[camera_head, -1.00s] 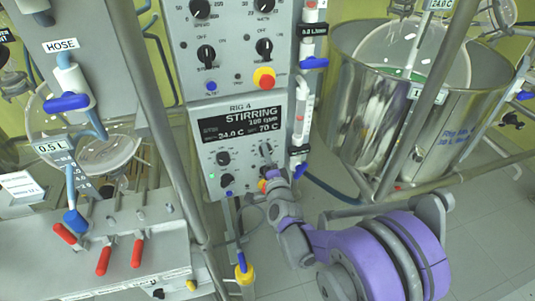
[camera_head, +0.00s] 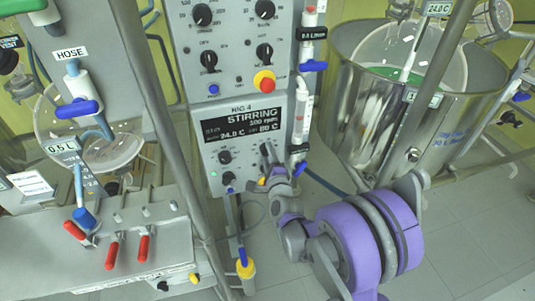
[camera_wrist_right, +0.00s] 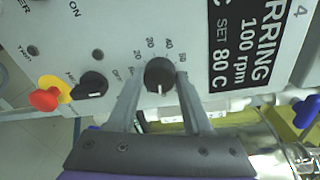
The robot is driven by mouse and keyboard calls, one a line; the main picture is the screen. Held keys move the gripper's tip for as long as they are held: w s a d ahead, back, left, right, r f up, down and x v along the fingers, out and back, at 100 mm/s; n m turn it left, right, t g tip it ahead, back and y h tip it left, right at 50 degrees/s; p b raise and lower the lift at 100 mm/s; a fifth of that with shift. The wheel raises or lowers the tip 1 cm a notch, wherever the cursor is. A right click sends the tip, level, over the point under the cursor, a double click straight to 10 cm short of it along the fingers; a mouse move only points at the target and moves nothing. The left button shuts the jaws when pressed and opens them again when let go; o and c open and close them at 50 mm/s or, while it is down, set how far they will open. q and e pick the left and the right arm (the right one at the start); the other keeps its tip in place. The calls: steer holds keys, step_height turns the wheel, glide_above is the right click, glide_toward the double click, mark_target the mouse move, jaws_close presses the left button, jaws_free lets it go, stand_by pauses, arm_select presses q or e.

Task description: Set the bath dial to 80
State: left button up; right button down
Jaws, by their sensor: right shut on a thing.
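The display (camera_head: 243,122) on the RIG 4 panel reads "STIRRING 100 rpm" and a bath set value of 80 C. It also shows in the right wrist view (camera_wrist_right: 238,45), with "SET 80 C". The bath dial (camera_wrist_right: 160,75) is a round black knob with a white pointer line and a printed number scale around it. My right gripper (camera_wrist_right: 160,84) is shut on the dial, one finger on each side. In the head view my right gripper (camera_head: 268,160) reaches the panel's lower right and mostly hides the dial. My left gripper is not in view.
A red-and-yellow button (camera_head: 264,81) sits above the display, and a black knob (camera_head: 225,157) is left of the held dial. A blue-handled valve (camera_head: 300,168) is close to the right of my gripper. A steel vessel (camera_head: 370,120) stands at right.

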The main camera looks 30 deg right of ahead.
steer(key=shift+c, duration=1.6)
jaws_free()
steer(key=v, duration=1)
steer(key=shift+s, duration=0.45)
steer(key=shift+a, duration=0.15)
steer(key=s+a+r+n+g+y+p, duration=0.2)
steer(key=a+n+y+p, duration=0.1)
steer(key=a+n, duration=0.3)
steer(key=s+a+r+n+g+y+p, duration=0.2)
steer(key=s+a+n+y+p, duration=0.15)
steer(key=n, duration=0.45)
steer(key=s+a+r+n+g+h+p, duration=0.1)
steer(key=s+r+n+g+p, duration=0.1)
steer(key=s+n+g, duration=0.5)
steer(key=s+n+p, duration=0.1)
steer(key=s+n, duration=0.2)
steer(key=s, duration=0.3)
steer(key=shift+a+n+p, duration=0.35)
steer(key=shift+n+p, duration=0.05)
